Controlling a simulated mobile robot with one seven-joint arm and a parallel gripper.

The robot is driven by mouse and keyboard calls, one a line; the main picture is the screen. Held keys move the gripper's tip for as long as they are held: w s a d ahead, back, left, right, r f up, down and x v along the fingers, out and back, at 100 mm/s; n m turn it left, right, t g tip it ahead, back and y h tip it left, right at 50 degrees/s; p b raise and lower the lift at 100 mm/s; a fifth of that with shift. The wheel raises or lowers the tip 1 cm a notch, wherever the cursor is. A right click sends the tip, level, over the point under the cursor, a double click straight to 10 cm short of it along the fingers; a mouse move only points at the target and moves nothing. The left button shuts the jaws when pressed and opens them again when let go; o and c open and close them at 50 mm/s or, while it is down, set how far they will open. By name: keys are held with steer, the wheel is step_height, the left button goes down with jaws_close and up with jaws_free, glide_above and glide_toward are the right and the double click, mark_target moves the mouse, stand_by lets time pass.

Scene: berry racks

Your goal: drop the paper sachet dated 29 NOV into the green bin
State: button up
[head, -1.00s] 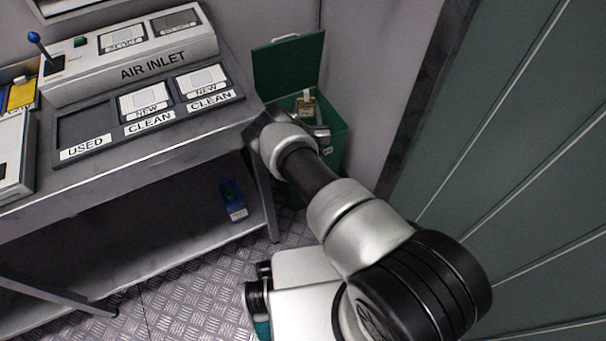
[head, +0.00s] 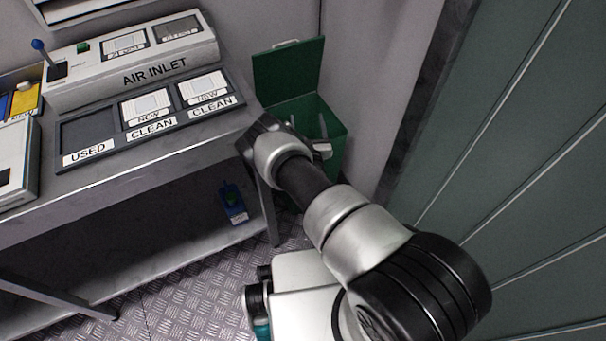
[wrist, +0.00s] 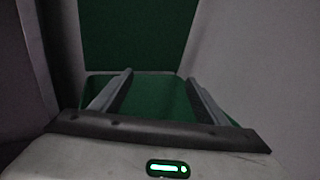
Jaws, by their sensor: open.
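The green bin (head: 334,136) stands against the wall past the right end of the bench, its lid (head: 289,72) raised. My gripper (head: 308,124) is at the mouth of the bin, its fingers over the opening. In the wrist view my gripper (wrist: 158,95) has its two fingers apart with nothing between them. The bin's green interior (wrist: 155,88) shows between the fingers, and the raised lid (wrist: 140,35) is behind. The paper sachet is not visible in either view now; the inside of the bin is mostly hidden.
The bench (head: 140,160) on the left carries the AIR INLET unit (head: 150,62) and a tray (head: 165,134) marked USED and CLEAN, its USED slot empty. A blue item (head: 233,203) lies on the lower shelf. A wall stands close behind and right of the bin.

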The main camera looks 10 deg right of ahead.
steer(key=s+a+p, duration=0.1)
steer(key=s+p, duration=0.2)
steer(key=s, duration=1.1)
steer(key=shift+w, duration=0.1)
